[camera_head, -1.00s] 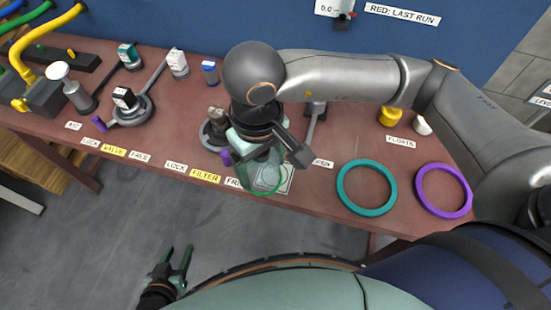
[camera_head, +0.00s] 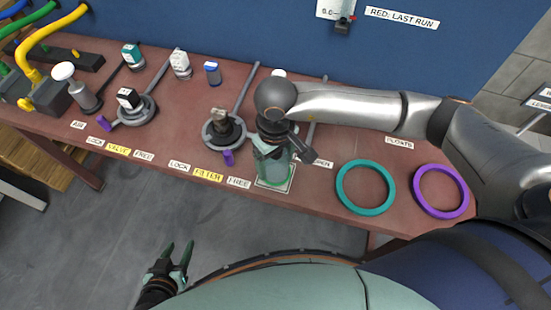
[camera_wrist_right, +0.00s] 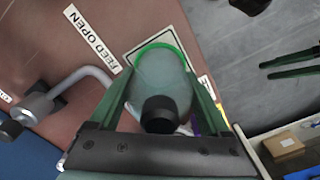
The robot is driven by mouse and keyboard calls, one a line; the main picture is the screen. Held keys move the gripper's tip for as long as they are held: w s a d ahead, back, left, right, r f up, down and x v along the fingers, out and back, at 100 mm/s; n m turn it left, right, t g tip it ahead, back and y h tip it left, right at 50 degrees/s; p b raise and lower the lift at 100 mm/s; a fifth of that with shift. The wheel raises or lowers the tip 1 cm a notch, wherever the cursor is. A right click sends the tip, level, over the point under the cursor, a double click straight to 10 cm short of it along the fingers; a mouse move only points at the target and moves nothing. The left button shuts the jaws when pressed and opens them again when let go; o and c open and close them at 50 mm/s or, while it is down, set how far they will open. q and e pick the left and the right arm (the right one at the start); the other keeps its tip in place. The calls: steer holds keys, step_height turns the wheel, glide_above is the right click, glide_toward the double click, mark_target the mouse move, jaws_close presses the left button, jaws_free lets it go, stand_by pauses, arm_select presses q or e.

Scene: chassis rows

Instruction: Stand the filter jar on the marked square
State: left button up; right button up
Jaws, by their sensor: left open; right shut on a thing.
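The filter jar (camera_head: 276,168) is a translucent green cylinder with a bright green ring around its lower end. My right gripper (camera_head: 271,150) is shut on it from above and holds it about upright. In the right wrist view the jar (camera_wrist_right: 162,82) lies between the two green fingers, with a dark cap towards the camera. The marked square (camera_head: 262,187) is a pale outlined patch near the table's front edge. The jar's lower end is over or on it; I cannot tell whether they touch. My left gripper (camera_head: 180,256) is open and empty, in front of the table over the floor.
The filter seat (camera_head: 222,130) with its purple lever (camera_head: 228,158) is left of the jar. A teal ring (camera_head: 343,190) and a purple ring (camera_head: 420,192) lie to the right. The FREE (camera_head: 238,183) label is beside the square.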

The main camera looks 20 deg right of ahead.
steer(key=shift+f, duration=0.2)
steer(key=o, duration=1.3)
steer(key=shift+c, duration=0.2)
steer(key=shift+r, duration=0.1)
steer(key=shift+r, duration=0.25)
step_height(320, 180, up, 12)
steer(key=shift+f+b, duration=0.1)
steer(key=shift+b, duration=0.55)
